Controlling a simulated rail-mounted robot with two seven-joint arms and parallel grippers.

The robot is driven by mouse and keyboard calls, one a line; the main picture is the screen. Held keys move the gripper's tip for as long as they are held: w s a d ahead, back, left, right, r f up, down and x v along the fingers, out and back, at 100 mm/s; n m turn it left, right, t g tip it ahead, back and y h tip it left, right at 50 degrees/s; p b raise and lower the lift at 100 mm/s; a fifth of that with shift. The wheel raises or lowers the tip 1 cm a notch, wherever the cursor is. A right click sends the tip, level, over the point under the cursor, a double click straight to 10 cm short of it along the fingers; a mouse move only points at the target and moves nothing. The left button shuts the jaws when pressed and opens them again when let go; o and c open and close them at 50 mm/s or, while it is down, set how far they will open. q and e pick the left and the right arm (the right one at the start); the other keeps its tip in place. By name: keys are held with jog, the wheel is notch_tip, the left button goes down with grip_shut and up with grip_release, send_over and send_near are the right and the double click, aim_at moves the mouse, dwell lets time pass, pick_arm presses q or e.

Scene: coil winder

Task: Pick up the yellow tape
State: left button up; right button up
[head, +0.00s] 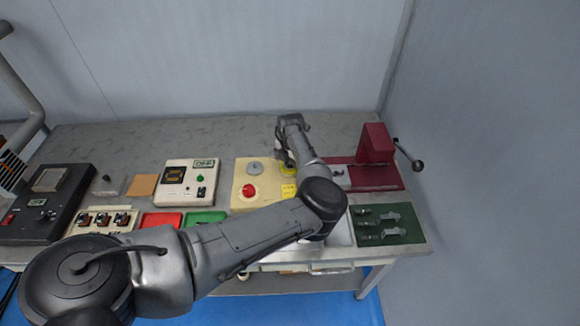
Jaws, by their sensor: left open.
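My left arm reaches across the bench from the lower left. Its left gripper (284,161) points down behind the cream control box and is open. A small yellow piece, which looks like the yellow tape (288,170), shows right at the fingertips. The gripper and wrist partly hide it, and I cannot tell whether the fingers are around it or just above it. My right gripper is not in view.
The cream box (243,190) has a red button and a yellow label. A red machine (375,150) with a lever stands to the right, a green mat (402,237) with metal parts in front of it. Red and green trays and a white panel (170,192) lie left. The back bench is clear.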

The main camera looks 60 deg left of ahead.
pick_arm(q)
jog(key=c, duration=1)
jog(key=shift+o, duration=0.2)
jog(key=shift+r, duration=0.15)
